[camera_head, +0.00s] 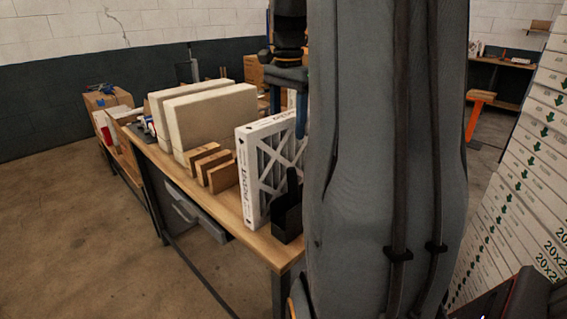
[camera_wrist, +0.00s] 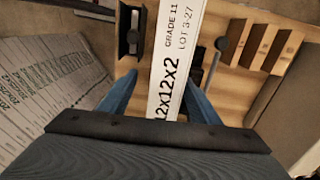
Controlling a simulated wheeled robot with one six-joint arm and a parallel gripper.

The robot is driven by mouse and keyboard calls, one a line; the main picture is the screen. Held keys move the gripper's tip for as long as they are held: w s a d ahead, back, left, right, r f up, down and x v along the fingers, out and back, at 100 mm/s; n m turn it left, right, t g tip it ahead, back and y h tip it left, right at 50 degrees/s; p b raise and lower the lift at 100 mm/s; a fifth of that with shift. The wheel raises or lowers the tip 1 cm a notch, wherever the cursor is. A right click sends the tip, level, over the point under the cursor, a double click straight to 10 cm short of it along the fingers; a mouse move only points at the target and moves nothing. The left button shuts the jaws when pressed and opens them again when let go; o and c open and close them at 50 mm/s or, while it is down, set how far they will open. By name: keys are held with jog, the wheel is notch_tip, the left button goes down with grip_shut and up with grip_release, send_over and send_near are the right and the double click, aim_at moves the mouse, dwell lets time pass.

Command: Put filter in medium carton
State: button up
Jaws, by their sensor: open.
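The filter (camera_head: 253,178) is a white-framed panel with a lattice face, standing upright on the wooden workbench. In the wrist view its printed edge (camera_wrist: 173,60) reads "12x12x2". My gripper (camera_head: 289,108) is over the filter at its top in the head view. In the wrist view its blue fingers (camera_wrist: 162,95) are open, one on each side of the filter's edge. I cannot tell whether they touch it. My arm hides part of the bench in the head view. I cannot tell which, if any, visible box is the medium carton.
A black holder (camera_head: 288,212) stands beside the filter. Small brown wooden blocks (camera_head: 222,176) and large cream slabs (camera_head: 218,118) stand upright to the left on the bench (camera_head: 262,246). Stacked white boxes (camera_head: 535,165) rise at right. Brown boxes (camera_head: 108,98) sit far left. Left floor is clear.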

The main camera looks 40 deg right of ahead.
aim_at(287, 146)
jog(key=f+p, duration=0.1)
jog(key=f, duration=0.1)
jog(key=f+p, duration=0.1)
jog(key=f, duration=0.4)
jog(key=shift+w+d+f+p, duration=0.2)
jog(key=shift+w+p, duration=0.2)
grip_shut()
